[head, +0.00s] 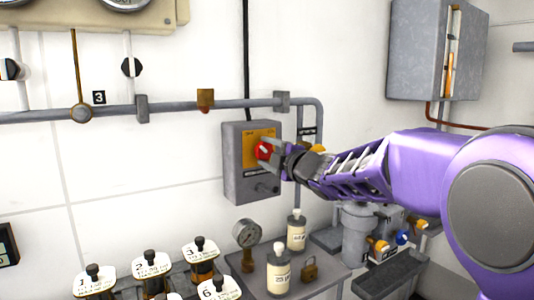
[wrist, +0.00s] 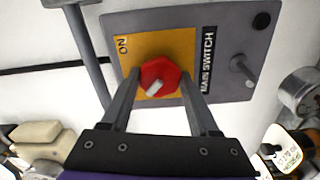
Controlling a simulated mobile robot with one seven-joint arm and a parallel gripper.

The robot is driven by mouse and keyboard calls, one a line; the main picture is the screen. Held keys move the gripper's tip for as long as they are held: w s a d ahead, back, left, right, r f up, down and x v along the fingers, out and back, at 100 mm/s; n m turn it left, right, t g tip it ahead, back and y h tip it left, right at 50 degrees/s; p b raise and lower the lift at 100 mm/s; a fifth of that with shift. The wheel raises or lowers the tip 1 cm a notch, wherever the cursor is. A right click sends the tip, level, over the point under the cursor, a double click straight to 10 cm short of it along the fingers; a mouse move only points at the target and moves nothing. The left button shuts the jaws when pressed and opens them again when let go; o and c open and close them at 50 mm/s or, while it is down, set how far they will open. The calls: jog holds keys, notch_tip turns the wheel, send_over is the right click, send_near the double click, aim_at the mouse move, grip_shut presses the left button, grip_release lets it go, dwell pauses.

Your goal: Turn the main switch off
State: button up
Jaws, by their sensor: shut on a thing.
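The main switch is a grey box (head: 236,188) on the white wall with a yellow plate (head: 249,152) and a red knob (head: 263,151). In the wrist view the red knob (wrist: 161,78) has a pale handle bar lying diagonally across it. The "ON" mark stands at the upper left of the yellow plate (wrist: 143,50), and a "MAIN SWITCH" label (wrist: 207,60) is beside the plate. My gripper (wrist: 158,82) has one finger on each side of the knob and is shut on it. In the head view my gripper (head: 272,149) reaches the box from the right.
A grey pipe (head: 180,106) runs along the wall above the box. Below are a pressure gauge (head: 246,233), white bottles (head: 279,270) and a padlock (head: 309,270). A grey cabinet (head: 418,50) hangs at upper right.

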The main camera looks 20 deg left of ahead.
dwell(0.3)
jog(key=o, duration=1.4)
jog(key=shift+c, duration=0.2)
jog(key=shift+s+d, duration=0.1)
jog(key=shift+d, duration=0.05)
